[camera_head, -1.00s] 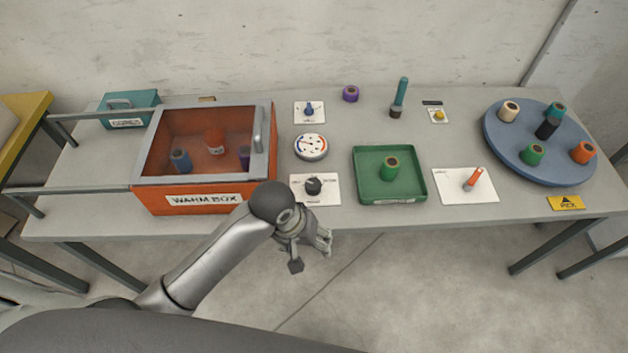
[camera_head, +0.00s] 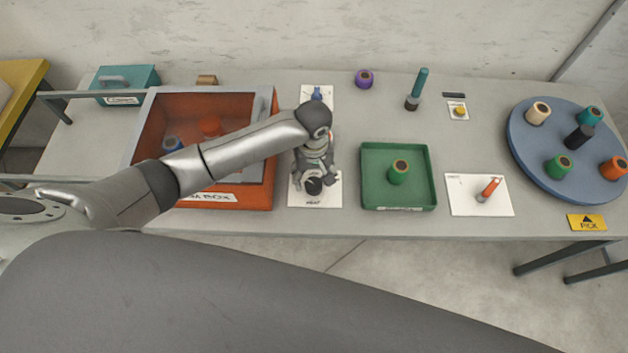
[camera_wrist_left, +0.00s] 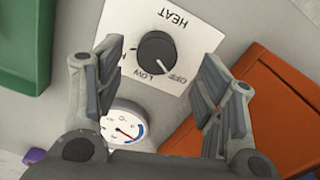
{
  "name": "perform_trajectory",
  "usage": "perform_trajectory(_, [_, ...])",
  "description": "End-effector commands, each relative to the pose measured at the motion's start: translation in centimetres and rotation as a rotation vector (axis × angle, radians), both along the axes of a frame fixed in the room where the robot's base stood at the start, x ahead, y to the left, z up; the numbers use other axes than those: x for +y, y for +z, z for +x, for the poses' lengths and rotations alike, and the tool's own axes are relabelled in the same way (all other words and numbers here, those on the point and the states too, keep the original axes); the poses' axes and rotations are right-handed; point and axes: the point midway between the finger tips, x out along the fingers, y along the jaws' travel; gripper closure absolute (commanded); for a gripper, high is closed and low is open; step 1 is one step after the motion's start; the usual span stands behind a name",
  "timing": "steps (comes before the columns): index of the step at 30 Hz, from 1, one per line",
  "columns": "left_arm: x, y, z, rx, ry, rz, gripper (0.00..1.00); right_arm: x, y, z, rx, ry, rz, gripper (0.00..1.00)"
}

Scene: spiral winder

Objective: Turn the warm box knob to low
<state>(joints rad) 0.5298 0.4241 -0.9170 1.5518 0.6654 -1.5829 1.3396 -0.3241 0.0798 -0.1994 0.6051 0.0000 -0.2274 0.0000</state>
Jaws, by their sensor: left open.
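The warm box knob (camera_head: 314,187) is a black round dial on a white card. In the left wrist view the knob (camera_wrist_left: 157,52) sits on the card marked HEAT, with OFF and LOW printed beside it; another label is partly hidden by a finger. The orange warm box (camera_head: 225,201) is partly hidden by my left arm.
A green tray (camera_head: 368,203) with a green spool (camera_head: 399,172) stands right of the knob card. A round gauge (camera_wrist_left: 122,128) lies behind the knob. A card with an orange-and-grey peg (camera_head: 488,189) and a blue turntable (camera_head: 535,160) are further right.

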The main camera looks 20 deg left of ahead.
Motion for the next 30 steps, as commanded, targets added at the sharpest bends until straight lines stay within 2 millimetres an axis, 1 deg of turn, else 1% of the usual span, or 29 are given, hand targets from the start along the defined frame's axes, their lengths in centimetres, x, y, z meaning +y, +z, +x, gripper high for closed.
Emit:
perform_trajectory(1, [0.0,-1.0,0.0,0.003,0.001,0.002,0.37,0.0,0.1,-0.4,0.005,0.0,0.0,0.64])
perform_trajectory(2, [0.0,-1.6,0.0,0.002,0.002,0.002,0.37,0.0,0.1,-0.5,0.006,0.0,0.0,0.64])
perform_trajectory(4, [0.1,-2.7,0.0,0.002,0.002,0.002,0.37,0.0,0.1,0.1,-0.003,0.0,0.001,0.64])
perform_trajectory(5, [0.0,-3.2,0.0,0.001,0.001,0.002,0.37,0.0,0.2,0.6,-0.009,0.0,0.001,0.64])
perform_trajectory(9, [0.0,-4.6,0.0,0.001,0.0,-0.001,0.37,0.3,0.4,3.8,-0.059,0.001,0.007,0.64])
perform_trajectory(12, [0.0,-5.2,0.0,-0.001,-0.001,-0.001,0.37,0.4,0.5,5.0,-0.078,0.002,0.009,0.64])
perform_trajectory(14, [0.0,-5.3,0.0,-0.001,-0.001,-0.001,0.37,0.4,0.5,5.1,-0.078,0.001,0.008,0.64])
perform_trajectory(17, [0.0,-5.4,0.0,-0.001,-0.001,0.0,0.37,0.3,0.4,4.5,-0.069,0.001,0.007,0.64])
perform_trajectory(21, [0.0,-5.4,0.0,-0.001,-0.001,0.0,0.38,0.2,0.3,3.1,-0.048,0.001,0.005,0.64])
perform_trajectory(25, [0.0,-5.3,0.0,-0.001,-0.001,0.0,0.55,0.2,0.3,2.0,-0.031,0.001,0.004,0.64])
perform_trajectory(30, [0.0,-5.3,0.0,-0.001,-0.001,0.0,0.77,0.2,0.3,2.0,-0.032,0.001,0.004,0.64])
